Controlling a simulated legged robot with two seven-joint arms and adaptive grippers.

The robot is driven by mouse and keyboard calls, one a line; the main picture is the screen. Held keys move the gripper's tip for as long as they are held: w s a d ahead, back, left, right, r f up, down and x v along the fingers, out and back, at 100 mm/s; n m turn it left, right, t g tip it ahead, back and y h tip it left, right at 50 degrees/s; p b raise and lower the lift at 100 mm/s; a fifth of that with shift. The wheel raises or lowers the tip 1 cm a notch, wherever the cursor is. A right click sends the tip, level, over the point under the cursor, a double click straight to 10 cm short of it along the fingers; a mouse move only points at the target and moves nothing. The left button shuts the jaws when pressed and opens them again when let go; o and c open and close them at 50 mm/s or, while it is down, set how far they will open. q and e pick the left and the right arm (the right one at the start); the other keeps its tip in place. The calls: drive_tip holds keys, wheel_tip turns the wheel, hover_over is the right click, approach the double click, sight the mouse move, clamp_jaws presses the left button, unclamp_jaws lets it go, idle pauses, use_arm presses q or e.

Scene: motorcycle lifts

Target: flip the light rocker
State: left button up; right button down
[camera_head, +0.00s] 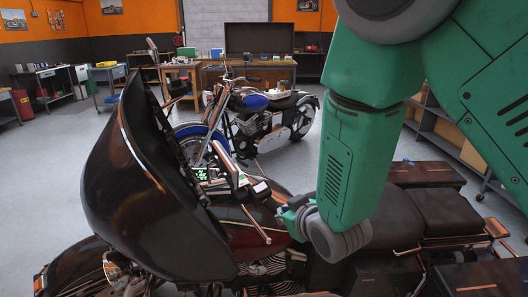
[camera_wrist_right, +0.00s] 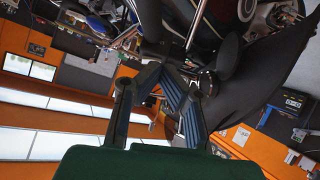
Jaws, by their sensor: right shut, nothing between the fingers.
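A dark motorcycle with a large black fairing (camera_head: 150,190) stands right in front of me. Its dash, with a small green lit display (camera_head: 201,174), sits behind the fairing. I cannot make out the light rocker itself in either view. My right arm reaches down from the top right to the bike's tank. My right gripper is shut and empty in the right wrist view (camera_wrist_right: 166,62), its fingers pointing towards dark handlebar parts and chrome tubes. I cannot tell whether it touches them. In the head view its fingertips are mostly hidden by my wrist. My left gripper is not in view.
A blue and black motorcycle (camera_head: 255,120) stands just behind. The dark seat (camera_head: 395,220) of the near bike lies right of my arm. Workbenches (camera_head: 240,72) line the back wall, and a shelf unit (camera_head: 450,135) stands at the right.

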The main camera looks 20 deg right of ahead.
use_arm(q)
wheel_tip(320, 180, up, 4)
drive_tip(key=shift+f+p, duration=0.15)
drive_tip(key=shift+p, duration=0.9)
use_arm(e)
wheel_tip(320, 180, up, 8)
drive_tip(key=w+a+t, duration=0.1)
drive_tip(key=w, duration=0.1)
drive_tip(key=shift+f, duration=0.2)
drive_tip(key=p, duration=0.2)
hover_over(260, 187)
drive_tip(key=s, duration=0.4)
wheel_tip(260, 187, down, 4)
drive_tip(key=shift+w+d+f, duration=0.2)
drive_tip(key=shift+w+f, duration=0.35)
drive_tip(key=shift+f, duration=0.1)
drive_tip(key=shift+w+d+f, duration=0.15)
drive_tip(key=shift+w+f, duration=0.35)
drive_tip(key=shift+f, duration=0.1)
drive_tip(key=shift+w+d+f, duration=0.1)
drive_tip(key=shift+w+f, duration=0.15)
drive_tip(key=shift+f, duration=0.35)
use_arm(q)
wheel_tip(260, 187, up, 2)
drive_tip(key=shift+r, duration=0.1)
